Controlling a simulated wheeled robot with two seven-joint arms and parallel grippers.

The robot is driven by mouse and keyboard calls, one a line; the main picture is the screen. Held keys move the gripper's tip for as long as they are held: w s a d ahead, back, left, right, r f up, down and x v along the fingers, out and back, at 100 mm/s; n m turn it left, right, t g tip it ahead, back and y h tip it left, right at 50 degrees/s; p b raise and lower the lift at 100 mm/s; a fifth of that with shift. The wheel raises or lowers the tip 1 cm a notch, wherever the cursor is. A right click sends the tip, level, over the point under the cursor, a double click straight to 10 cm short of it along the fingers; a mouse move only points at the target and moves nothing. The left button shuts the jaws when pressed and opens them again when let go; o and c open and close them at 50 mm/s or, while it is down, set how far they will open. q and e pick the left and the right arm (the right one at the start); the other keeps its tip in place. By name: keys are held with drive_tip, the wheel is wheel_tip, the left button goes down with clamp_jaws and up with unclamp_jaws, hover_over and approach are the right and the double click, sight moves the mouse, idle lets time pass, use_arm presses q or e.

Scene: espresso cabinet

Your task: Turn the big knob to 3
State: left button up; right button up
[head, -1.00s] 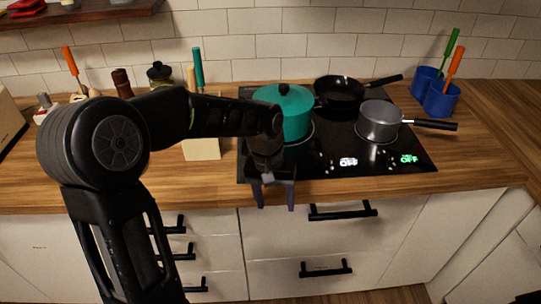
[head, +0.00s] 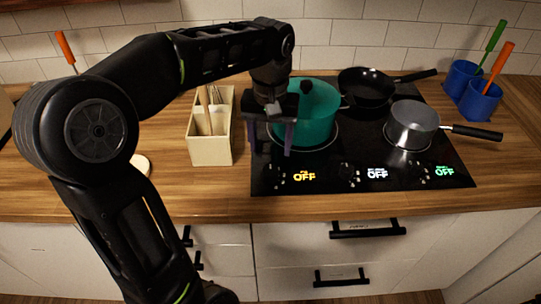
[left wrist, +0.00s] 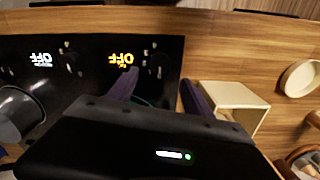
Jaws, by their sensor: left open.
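The black cooktop (head: 385,181) has small dark controls along its front edge. A left control (head: 276,178) is beside an amber OFF display (head: 304,176), a middle one (head: 348,173) is beside a white OFF display (head: 376,173), and a right one (head: 424,174) is beside a green OFF display (head: 444,171). I cannot tell which is the big knob. My left gripper (head: 270,150) is open and empty above the cooktop's left front, fingers pointing down, behind the left control. In the left wrist view, the gripper (left wrist: 157,85) is near the amber display (left wrist: 121,59). My right gripper is not in view.
A teal pot (head: 318,112) stands close to the right of my left gripper. A black pan (head: 366,88) and grey saucepan (head: 412,124) stand farther right. A cream utensil holder (head: 211,149) is at the left. The wooden counter front is clear.

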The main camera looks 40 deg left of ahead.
sight(271, 170)
use_arm(q)
drive_tip(key=shift+s+d+r, duration=0.1)
drive_tip(key=shift+s+d, duration=0.1)
drive_tip(key=shift+w+f, duration=0.1)
drive_tip(key=shift+f, duration=3.9)
clamp_jaws()
